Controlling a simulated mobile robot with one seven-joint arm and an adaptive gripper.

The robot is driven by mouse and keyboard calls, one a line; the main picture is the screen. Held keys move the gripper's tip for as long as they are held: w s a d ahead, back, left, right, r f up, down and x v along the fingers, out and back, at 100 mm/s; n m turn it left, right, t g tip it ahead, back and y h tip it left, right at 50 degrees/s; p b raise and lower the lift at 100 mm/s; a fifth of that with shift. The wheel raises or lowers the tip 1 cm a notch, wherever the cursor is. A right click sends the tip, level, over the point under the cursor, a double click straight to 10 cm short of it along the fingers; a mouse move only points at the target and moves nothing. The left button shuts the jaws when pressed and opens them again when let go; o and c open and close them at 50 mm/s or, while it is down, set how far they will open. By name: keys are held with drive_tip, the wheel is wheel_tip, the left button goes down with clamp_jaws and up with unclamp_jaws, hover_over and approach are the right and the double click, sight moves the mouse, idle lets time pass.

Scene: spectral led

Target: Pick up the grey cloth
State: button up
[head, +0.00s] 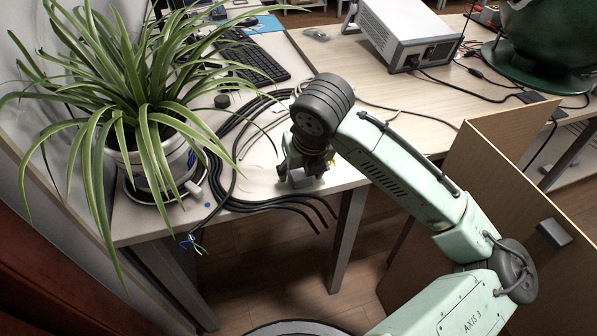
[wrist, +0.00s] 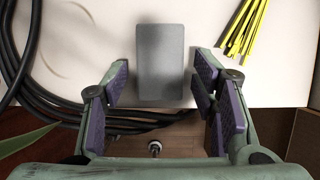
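A grey rectangular piece (wrist: 160,60), which I take for the grey cloth, lies flat on the light table top in the wrist view. It looks smooth with rounded corners and sits near the table's front edge. In the head view a small grey patch of it (head: 301,181) shows below my gripper (head: 306,160), partly hidden. My gripper (wrist: 161,84) is open in the wrist view. Its purple-padded fingers are apart, one on each side of the piece's near part, with gaps between. I cannot tell the height above the table.
Black cables (wrist: 45,95) run left of the grey piece and hang over the table edge. Yellow strips (wrist: 243,28) lie to its right. A potted plant (head: 155,150) stands at the left, a keyboard (head: 250,55) behind. A brown panel (head: 490,185) stands at the right.

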sight(301, 173)
drive_tip(key=c, duration=0.7)
wheel_tip(301, 173, up, 18)
drive_tip(key=shift+r, duration=0.1)
idle(0.4)
drive_tip(key=o, duration=0.3)
drive_tip(key=c, duration=0.7)
